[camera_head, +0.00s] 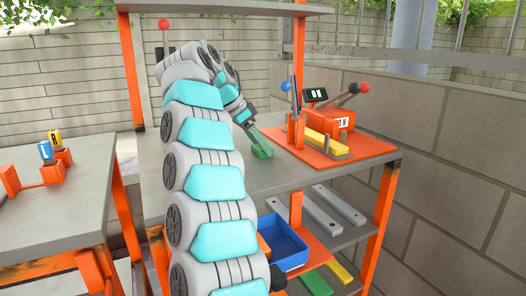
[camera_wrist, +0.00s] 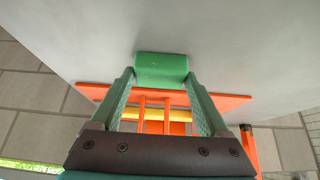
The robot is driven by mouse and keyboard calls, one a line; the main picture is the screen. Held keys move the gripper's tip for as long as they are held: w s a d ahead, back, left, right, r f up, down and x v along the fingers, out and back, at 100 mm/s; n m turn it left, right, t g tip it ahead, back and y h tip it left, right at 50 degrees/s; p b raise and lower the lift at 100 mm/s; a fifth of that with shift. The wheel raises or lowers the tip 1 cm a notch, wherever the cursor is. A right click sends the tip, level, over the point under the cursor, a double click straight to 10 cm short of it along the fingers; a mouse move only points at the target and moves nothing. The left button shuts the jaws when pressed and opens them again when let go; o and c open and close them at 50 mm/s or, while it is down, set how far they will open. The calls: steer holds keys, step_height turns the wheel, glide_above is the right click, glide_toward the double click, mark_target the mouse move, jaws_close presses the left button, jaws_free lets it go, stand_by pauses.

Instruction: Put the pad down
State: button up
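The pad is a small green block (camera_wrist: 162,66). In the wrist view it sits between the tips of my gripper's two green fingers (camera_wrist: 160,80), with both tips against its sides. In the head view my gripper (camera_head: 254,139) points down at the grey top of the shelf table (camera_head: 275,179), with the green pad (camera_head: 263,152) at its tip. The pad is at or just above the tabletop; I cannot tell whether it touches. My arm hides part of the tabletop to the left.
An orange fixture board (camera_head: 370,146) with a yellow bar (camera_head: 327,142), levers and a small display stands to the right. Below are a blue bin (camera_head: 282,243) and grey bars (camera_head: 322,210). Another grey table (camera_head: 55,205) stands at left. Tabletop around the pad is clear.

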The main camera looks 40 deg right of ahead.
steer(key=c, duration=1.1)
steer(key=shift+o, duration=0.2)
steer(key=shift+r, duration=0.2)
